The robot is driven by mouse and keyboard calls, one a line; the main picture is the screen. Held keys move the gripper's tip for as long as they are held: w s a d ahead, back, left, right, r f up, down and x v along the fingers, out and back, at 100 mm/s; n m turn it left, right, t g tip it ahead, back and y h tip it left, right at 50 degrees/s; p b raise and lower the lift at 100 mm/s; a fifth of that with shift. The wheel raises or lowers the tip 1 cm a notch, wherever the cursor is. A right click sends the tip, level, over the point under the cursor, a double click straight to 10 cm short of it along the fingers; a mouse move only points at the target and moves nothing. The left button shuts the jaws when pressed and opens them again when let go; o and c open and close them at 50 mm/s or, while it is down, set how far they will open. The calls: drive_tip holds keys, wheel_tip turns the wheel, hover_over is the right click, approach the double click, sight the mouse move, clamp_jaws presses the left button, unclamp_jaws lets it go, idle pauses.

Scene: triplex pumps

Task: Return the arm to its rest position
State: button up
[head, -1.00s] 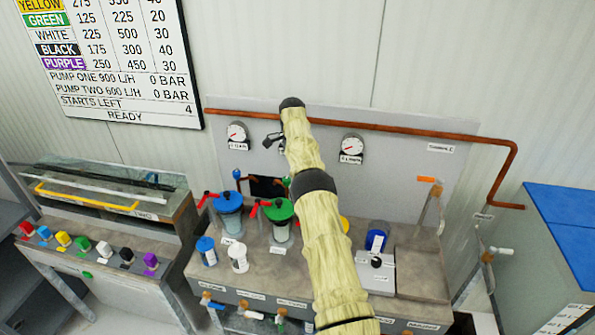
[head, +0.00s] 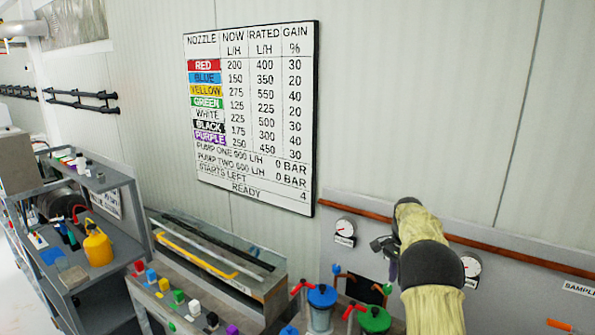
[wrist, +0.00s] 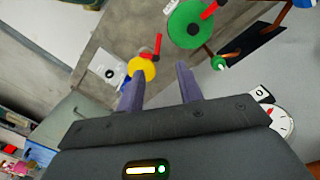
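My arm, in a pale yellow sleeve with dark joints, rises at the right of the head view, bent in front of the grey pump panel. My gripper (head: 388,250) is small there and partly hidden by the arm. In the wrist view my gripper (wrist: 158,88) shows two purple-grey fingers standing apart with nothing between them. Beyond the fingers are a yellow knob (wrist: 143,68) and a green round lid with a red handle (wrist: 190,22).
A wall board (head: 250,115) lists nozzles. A blue-lidded pump (head: 322,296) and a green-lidded pump (head: 374,319) stand below the arm. A copper pipe (head: 520,256) runs along the panel beside gauges (head: 345,229). A bench with coloured nozzles (head: 178,297) and a yellow can (head: 97,248) are left.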

drive_tip(key=s+a+n+t, duration=0.1)
drive_tip(key=s+a+n, duration=0.3)
drive_tip(key=s, duration=0.6)
drive_tip(key=s+a+n+t, duration=0.1)
drive_tip(key=s+a+n, duration=0.4)
drive_tip(key=s, duration=0.6)
drive_tip(key=s+a+f+n+t+b, duration=0.1)
drive_tip(key=s+a+n, duration=0.3)
drive_tip(key=s, duration=0.7)
drive_tip(key=shift+s+a, duration=0.15)
drive_tip(key=shift+s, duration=0.1)
